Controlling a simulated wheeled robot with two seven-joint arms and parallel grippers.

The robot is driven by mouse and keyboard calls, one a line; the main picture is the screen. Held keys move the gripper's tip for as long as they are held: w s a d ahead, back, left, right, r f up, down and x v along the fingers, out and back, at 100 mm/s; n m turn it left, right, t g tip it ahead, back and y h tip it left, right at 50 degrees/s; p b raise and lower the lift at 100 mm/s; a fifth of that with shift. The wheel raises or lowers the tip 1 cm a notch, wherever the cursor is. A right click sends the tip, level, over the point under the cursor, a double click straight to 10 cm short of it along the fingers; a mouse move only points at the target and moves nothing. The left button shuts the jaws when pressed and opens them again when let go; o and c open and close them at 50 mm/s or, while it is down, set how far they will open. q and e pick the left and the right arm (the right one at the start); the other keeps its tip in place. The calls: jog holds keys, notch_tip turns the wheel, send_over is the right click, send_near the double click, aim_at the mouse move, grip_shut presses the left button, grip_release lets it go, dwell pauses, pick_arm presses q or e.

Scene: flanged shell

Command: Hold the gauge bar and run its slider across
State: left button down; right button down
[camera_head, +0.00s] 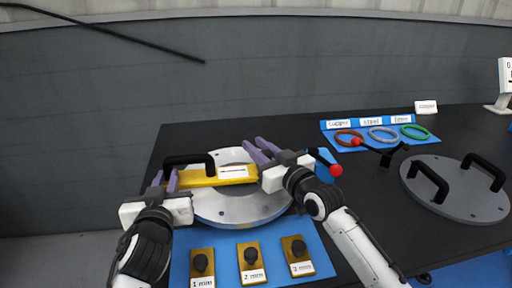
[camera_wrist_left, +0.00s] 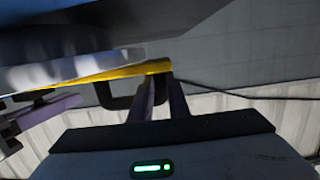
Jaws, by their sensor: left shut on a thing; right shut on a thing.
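My left gripper (camera_head: 165,180) is shut at the bar's left end. The left wrist view shows its fingers (camera_wrist_left: 160,95) at the yellow bar (camera_wrist_left: 120,74), close beside the black handle (camera_wrist_left: 122,96). My right gripper (camera_head: 263,149) is at the bar's right end, shut on what seems to be the slider. The slider cannot be made out clearly; a small dark piece (camera_wrist_left: 35,95) shows near the right fingers in the left wrist view.
Several brass blocks with black knobs (camera_head: 251,262) stand on the blue mat (camera_head: 318,262) in front. A red-knobbed black lever (camera_head: 336,170) is just right of my right gripper. Coloured rings (camera_head: 382,134) and a handled grey disc (camera_head: 455,192) lie to the right.

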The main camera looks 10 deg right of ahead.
jog(key=d, duration=0.3)
jog(key=shift+d, duration=0.15)
jog(key=c, duration=1.5)
grip_release()
jog(key=v, duration=1.2)
